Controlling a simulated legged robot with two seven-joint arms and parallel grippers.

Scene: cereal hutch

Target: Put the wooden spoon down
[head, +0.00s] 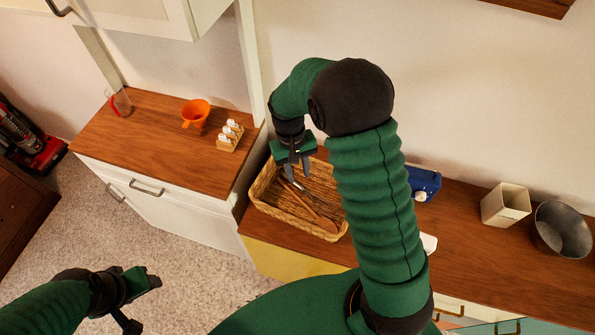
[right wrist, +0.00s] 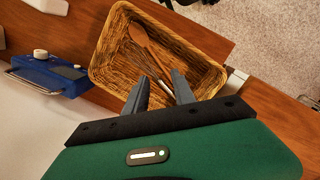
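The wooden spoon (head: 324,222) lies in the wicker basket (head: 262,207) on the wooden counter. In the right wrist view, the spoon's bowl (right wrist: 138,34) is near the basket's (right wrist: 101,72) far side and its handle runs toward my fingers. My right gripper (head: 295,170) is over the basket, pointing down. In the right wrist view its two fingers (right wrist: 160,76) are spread, with the spoon's handle showing between and beyond them. I see no grip on it. My left gripper (head: 145,302) is at the lower left, away from the counter, its fingers apart and empty.
Metal utensils (right wrist: 152,62) lie beside the spoon. A blue appliance (head: 424,183), a beige square container (head: 505,205) and a metal bowl (head: 562,229) stand right of the basket. An orange funnel (head: 195,113), small jars (head: 230,135) and a glass jug (head: 120,103) stand on the left counter.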

